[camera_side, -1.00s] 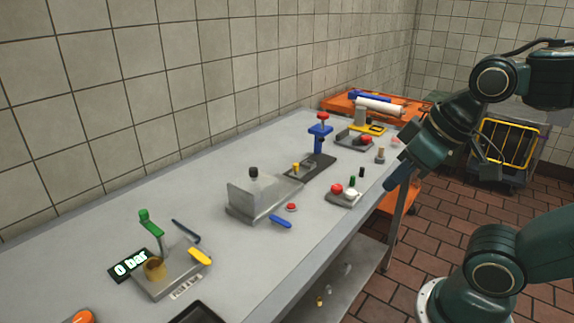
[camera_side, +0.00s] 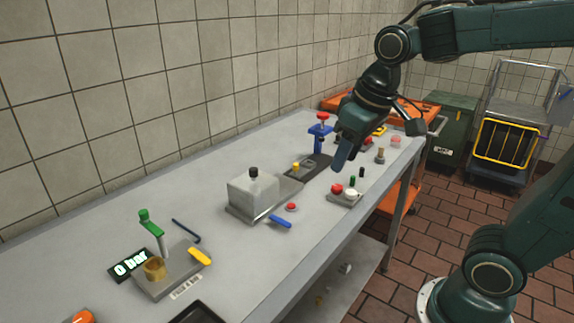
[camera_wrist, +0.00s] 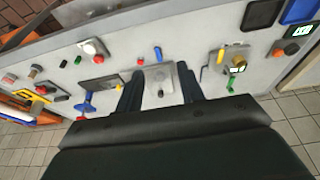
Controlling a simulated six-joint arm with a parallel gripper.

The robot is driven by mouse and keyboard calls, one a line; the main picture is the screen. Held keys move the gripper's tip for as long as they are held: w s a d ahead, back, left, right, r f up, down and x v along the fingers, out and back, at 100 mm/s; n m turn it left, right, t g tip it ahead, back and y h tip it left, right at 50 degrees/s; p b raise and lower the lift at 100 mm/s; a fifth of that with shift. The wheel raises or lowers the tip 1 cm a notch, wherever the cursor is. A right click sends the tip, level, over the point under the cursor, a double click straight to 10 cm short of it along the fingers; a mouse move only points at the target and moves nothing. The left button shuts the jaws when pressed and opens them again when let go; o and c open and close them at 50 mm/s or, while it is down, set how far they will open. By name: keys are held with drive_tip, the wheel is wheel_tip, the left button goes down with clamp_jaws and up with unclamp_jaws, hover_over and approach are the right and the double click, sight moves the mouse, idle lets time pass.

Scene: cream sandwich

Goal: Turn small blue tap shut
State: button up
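The small blue tap (camera_side: 280,221) is a flat blue lever at the front of a grey block (camera_side: 252,192) with a black knob on top. In the wrist view the blue tap (camera_wrist: 158,54) shows beyond the grey block, beside a red button. My gripper (camera_side: 342,157) is above the table, up and to the right of the tap in the side view, apart from it. In the wrist view my gripper (camera_wrist: 160,88) has its two dark fingers spread, with the grey block seen between them and nothing held.
A red button (camera_side: 291,207) is close to the tap. A small box with red and white buttons (camera_side: 345,197) stands to the right. A blue stand with a red knob (camera_side: 320,135) is behind. A yellow lever (camera_side: 200,256) and green-handled valve (camera_side: 150,225) are at left.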

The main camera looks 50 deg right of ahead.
drive_tip(key=w+d+f+g, duration=0.2)
drive_tip(key=w+f, duration=0.2)
drive_tip(key=w, duration=0.6)
drive_tip(key=g, duration=0.2)
hover_over(286, 223)
wheel_tip(286, 223, down, 7)
wheel_tip(286, 223, down, 14)
drive_tip(key=shift+r, duration=0.1)
idle(0.4)
clamp_jaws()
